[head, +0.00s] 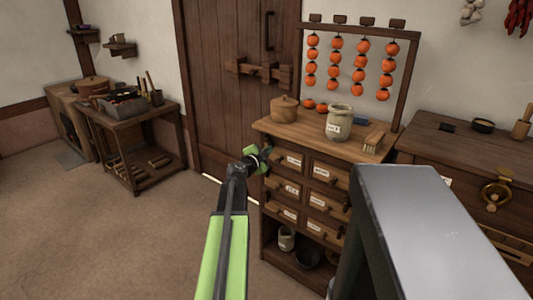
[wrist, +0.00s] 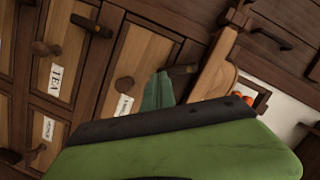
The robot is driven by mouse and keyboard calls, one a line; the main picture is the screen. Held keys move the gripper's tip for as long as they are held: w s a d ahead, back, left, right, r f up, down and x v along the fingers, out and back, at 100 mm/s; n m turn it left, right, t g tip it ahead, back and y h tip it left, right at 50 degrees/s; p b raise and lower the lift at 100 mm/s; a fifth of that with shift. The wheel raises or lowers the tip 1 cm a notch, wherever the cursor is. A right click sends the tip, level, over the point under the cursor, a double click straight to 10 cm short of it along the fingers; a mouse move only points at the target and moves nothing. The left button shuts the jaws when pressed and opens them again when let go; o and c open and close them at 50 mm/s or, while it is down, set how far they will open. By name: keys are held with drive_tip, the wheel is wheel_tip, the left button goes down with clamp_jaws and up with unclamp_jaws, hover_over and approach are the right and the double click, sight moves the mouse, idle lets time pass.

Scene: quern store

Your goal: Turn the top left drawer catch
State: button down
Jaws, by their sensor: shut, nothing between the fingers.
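The drawer cabinet (head: 333,175) has two columns of small labelled drawers. The top left drawer (wrist: 135,62) has a round knob, a white label and a dark wooden catch (wrist: 183,70) at its upper edge. This catch lies at a slightly different slant from the catch (wrist: 90,25) of the TEA drawer below. My gripper (head: 258,155) is at the upper left of the cabinet front and hides part of the top left drawer. In the wrist view its shut, empty finger end (wrist: 157,92) is right beside the catch; I cannot tell whether they touch.
On the cabinet top (head: 308,137) stand a lidded wooden pot (head: 285,108), a jar (head: 340,123) and a brush (head: 374,142). A rack of hanging orange fruit (head: 337,62) rises behind. A dark chest (head: 465,160) stands at right. The floor (head: 130,240) at left is clear.

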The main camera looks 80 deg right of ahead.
drive_tip(key=shift+s+d, duration=0.2)
drive_tip(key=shift+s, duration=0.15)
drive_tip(key=shift+a, duration=0.1)
